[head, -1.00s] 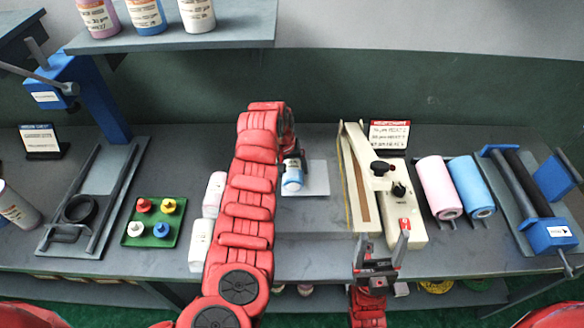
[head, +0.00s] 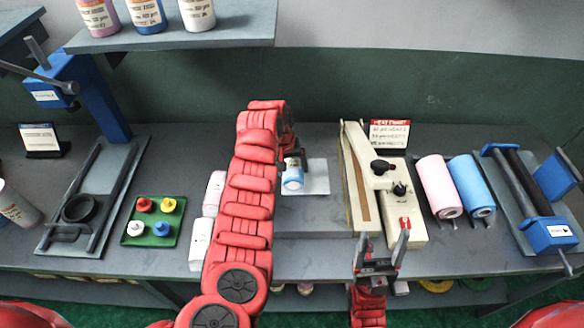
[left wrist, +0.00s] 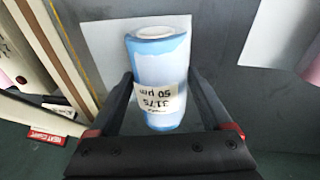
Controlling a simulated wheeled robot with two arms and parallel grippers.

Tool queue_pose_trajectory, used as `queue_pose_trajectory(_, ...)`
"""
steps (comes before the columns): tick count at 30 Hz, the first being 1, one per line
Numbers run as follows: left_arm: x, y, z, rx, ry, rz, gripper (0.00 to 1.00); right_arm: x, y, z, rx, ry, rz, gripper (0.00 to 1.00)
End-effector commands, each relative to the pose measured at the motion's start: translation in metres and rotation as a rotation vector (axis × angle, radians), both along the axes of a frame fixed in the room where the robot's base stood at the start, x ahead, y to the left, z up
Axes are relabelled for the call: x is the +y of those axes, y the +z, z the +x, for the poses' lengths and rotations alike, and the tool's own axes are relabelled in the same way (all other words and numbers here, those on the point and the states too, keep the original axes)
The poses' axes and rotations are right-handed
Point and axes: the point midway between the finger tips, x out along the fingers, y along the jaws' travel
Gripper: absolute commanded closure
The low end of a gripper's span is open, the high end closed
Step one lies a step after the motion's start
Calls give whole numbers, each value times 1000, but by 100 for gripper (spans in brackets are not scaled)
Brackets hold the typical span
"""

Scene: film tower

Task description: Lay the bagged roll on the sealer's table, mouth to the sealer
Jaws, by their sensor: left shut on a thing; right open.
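A blue roll (head: 293,178) with a white end is held by my left gripper (head: 293,160), left of the heat sealer (head: 385,190). In the left wrist view the roll (left wrist: 155,75) sits between the two dark fingers, its printed label facing the camera. A flat pale sheet (head: 318,178) shows beneath or behind it; I cannot tell whether it is joined to the roll or whether the roll touches the surface. The sealer's grey table (head: 310,218) extends left of the sealer. My right gripper (head: 378,252) is open and empty at the sealer's near end.
Pink (head: 438,185) and blue (head: 470,183) rolls lie right of the sealer, beside a blue roller device (head: 545,235). The near part of the sealer's table is clear.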

Motion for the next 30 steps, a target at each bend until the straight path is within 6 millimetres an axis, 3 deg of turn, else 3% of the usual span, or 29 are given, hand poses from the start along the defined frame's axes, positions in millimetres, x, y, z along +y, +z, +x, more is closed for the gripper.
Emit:
queue_pose_trajectory(17,0,-10,0,-1,-1,-1,100,0,-5,0,0,0,0,27)
queue_pose_trajectory(18,-1,-11,0,-1,-1,-1,16,0,-5,0,0,0,0,27)
queue_pose_trajectory(21,0,-10,0,-1,0,-1,0,0,-5,0,0,0,0,27)
queue_pose_trajectory(30,0,-8,0,-1,0,-1,0,0,-7,0,0,0,0,27)
